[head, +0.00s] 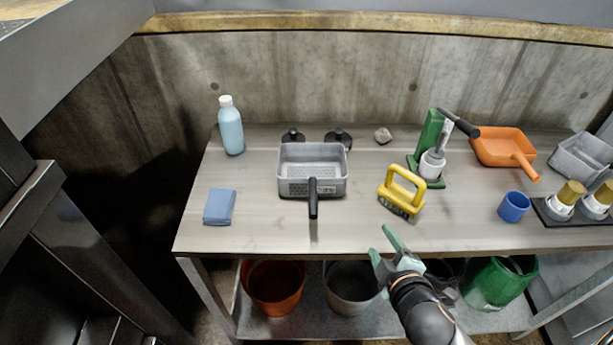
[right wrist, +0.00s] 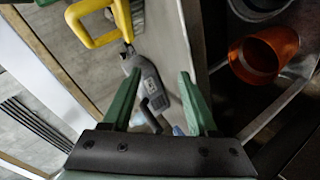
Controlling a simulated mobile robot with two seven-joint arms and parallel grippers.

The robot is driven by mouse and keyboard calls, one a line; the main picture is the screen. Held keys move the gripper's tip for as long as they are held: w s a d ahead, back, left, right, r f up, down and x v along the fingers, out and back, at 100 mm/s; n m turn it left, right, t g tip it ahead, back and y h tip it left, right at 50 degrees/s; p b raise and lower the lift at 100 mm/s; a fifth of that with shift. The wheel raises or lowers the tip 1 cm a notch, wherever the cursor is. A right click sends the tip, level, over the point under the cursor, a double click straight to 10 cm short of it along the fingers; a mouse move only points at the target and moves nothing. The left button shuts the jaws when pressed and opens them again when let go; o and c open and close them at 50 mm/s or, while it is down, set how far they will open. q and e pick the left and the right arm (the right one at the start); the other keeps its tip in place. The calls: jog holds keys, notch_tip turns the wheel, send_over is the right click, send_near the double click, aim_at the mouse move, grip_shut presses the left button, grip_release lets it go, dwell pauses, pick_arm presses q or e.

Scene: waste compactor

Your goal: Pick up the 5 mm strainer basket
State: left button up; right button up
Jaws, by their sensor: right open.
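The grey strainer basket (head: 334,187) stands upright on the metal table, left of centre in the head view. Its front wall has small holes and a label too small to read; its black handle (head: 313,205) points to the table's front edge. In the right wrist view, the grey basket (right wrist: 149,78) shows between the fingers, beyond them and partly hidden. My right gripper (head: 384,246) is open and empty at the front edge, right of and nearer than the basket, apart from it. It also shows in the right wrist view (right wrist: 157,90). My left gripper is not in view.
A yellow-handled brush (head: 401,196) stands right of the basket; a blue cloth (head: 219,207) lies left. Two black items (head: 338,138) are behind it. A green press (head: 430,150), orange scoop (head: 497,148) and blue cup (head: 514,207) stand right. Bins (head: 273,290) are below.

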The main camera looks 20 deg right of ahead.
jog(key=n+t, duration=0.1)
jog(key=n, duration=0.1)
jog(key=w+a+r+n+t+y, duration=0.1)
jog(key=w+a+r+n+y, duration=0.1)
jog(key=n, duration=0.1)
jog(key=shift+w+a+r+n+t, duration=0.15)
jog(key=shift+n+t, duration=0.15)
jog(key=shift+t, duration=0.1)
jog(key=a+r+n+t+y, duration=0.1)
jog(key=a+n+y, duration=0.2)
jog(key=n, duration=0.2)
jog(key=n+y+p, duration=0.1)
send_near(312, 185)
jog(key=w, duration=0.1)
jog(key=w+f, duration=0.1)
jog(key=shift+w+a+f, duration=0.25)
jog(key=shift+a, duration=0.1)
jog(key=x, duration=0.3)
jog(key=p+x, duration=0.1)
jog(key=shift+w+d+r, duration=0.15)
jog(key=shift+w+d, duration=0.1)
jog(key=shift+d, duration=0.05)
jog(key=shift+w+a, duration=0.15)
jog(key=shift+w, duration=0.3)
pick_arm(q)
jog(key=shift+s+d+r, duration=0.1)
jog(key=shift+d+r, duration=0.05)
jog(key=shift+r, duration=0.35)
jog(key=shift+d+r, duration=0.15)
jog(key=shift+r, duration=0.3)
